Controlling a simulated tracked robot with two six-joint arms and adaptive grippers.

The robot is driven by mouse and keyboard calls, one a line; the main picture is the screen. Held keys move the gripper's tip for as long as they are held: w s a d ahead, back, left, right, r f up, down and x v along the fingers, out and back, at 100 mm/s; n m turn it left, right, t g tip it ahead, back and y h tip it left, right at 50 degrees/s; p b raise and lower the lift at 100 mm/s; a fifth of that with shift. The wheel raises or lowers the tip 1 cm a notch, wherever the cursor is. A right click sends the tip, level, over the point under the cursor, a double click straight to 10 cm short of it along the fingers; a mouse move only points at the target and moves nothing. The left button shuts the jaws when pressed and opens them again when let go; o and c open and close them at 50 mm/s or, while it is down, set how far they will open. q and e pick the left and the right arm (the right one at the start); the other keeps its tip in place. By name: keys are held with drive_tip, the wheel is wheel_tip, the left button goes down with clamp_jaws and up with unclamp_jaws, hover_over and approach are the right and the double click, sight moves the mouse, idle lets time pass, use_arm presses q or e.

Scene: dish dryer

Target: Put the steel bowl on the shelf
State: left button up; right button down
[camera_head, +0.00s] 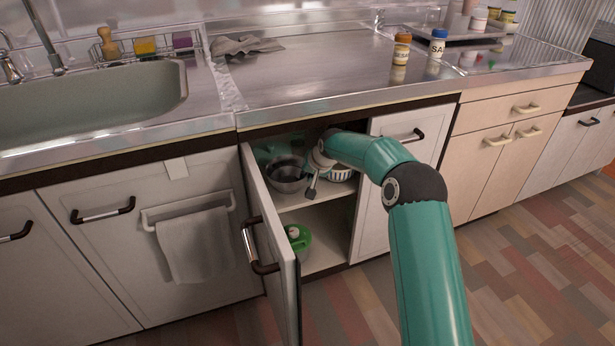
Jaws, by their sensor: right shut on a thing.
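The steel bowl (286,177) is inside the open cupboard under the counter, at the level of the upper shelf (318,194). I cannot tell whether its base rests on the shelf. My right arm reaches into the cupboard from the right. My right gripper (308,184) is beside the bowl's right side and is shut on it, with the contact partly hidden by the gripper itself. My left gripper is not in view.
The open cupboard door (272,240) stands to the left of the opening. A white striped bowl (341,173) is on the shelf right of my gripper. A green-lidded container (298,238) stands below. The counter (310,75) is above.

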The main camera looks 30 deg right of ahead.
drive_tip(key=c, duration=1.2)
unclamp_jaws()
drive_tip(key=p+v, duration=0.2)
drive_tip(key=v, duration=0.5)
drive_tip(key=shift+s+r, duration=0.15)
drive_tip(key=shift+r, duration=0.05)
drive_tip(key=shift+a, duration=0.1)
